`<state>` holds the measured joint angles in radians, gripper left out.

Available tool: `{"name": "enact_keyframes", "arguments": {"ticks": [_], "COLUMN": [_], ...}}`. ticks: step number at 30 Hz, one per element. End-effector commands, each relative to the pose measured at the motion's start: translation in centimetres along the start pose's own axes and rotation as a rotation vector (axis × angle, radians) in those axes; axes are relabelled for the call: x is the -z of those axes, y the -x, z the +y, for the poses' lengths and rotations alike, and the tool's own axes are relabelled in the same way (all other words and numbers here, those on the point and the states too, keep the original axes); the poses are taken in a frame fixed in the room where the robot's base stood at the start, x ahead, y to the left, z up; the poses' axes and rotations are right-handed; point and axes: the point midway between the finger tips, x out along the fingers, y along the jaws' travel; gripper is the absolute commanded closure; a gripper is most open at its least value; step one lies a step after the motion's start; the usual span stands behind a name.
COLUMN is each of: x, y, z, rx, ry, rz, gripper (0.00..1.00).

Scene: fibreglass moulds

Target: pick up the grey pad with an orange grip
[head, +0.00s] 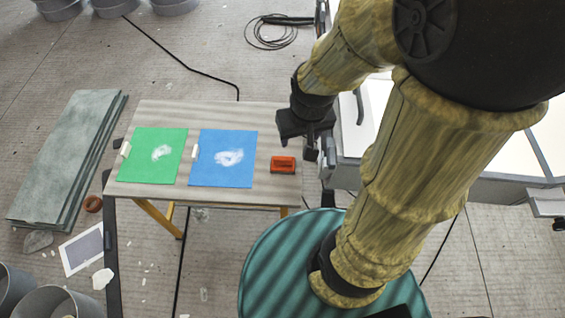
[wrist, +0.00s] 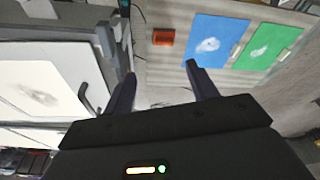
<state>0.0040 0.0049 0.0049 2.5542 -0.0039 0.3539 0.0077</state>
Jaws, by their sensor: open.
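The pad with the orange grip (head: 283,164) lies on the right part of the wooden table (head: 262,195); its orange top shows, with a thin dark edge below. It also shows in the wrist view (wrist: 163,37), beyond my fingers. My gripper (head: 311,148) is at the table's right edge in the head view, to the right of the pad and apart from it. In the wrist view my gripper (wrist: 160,88) has its two dark fingers spread with nothing between them.
A blue sheet (head: 223,158) and a green sheet (head: 152,155), each with a white patch, lie left of the pad. A white cabinet (wrist: 50,80) with a dark handle stands close beside my gripper. Grey-green boards (head: 70,155) lie on the floor at left.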

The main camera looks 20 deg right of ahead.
Motion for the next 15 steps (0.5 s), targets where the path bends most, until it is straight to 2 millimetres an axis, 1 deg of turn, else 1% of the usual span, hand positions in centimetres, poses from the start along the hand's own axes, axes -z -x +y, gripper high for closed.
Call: {"name": "enact_keyframes", "arguments": {"ticks": [1, 2, 3, 4, 5, 6, 8, 12, 15], "x": [0.2, 0.4, 0.7, 1.0, 1.4, 2.0, 3.0, 5.6, 7.4], "y": [-0.7, -1.2, -2.0, -2.7, -3.6, -4.9, -7.1, -12.9, -16.4], "z": [0.0, 0.0, 0.0, -0.1, -0.2, -0.2, -0.2, -0.2, -0.1], "rx": [-0.002, -0.003, -0.007, -0.009, -0.012, -0.016, -0.023, -0.032, -0.034], "ry": [-0.004, -0.008, -0.015, -0.021, -0.029, -0.043, -0.071, -0.154, -0.218], "rz": [-0.007, -0.013, -0.023, -0.034, -0.046, -0.063, -0.093, -0.161, -0.196], "gripper": [0.32, 0.26, 0.18, 0.13, 0.07, 0.0, 0.0, 0.0, 0.0]}}
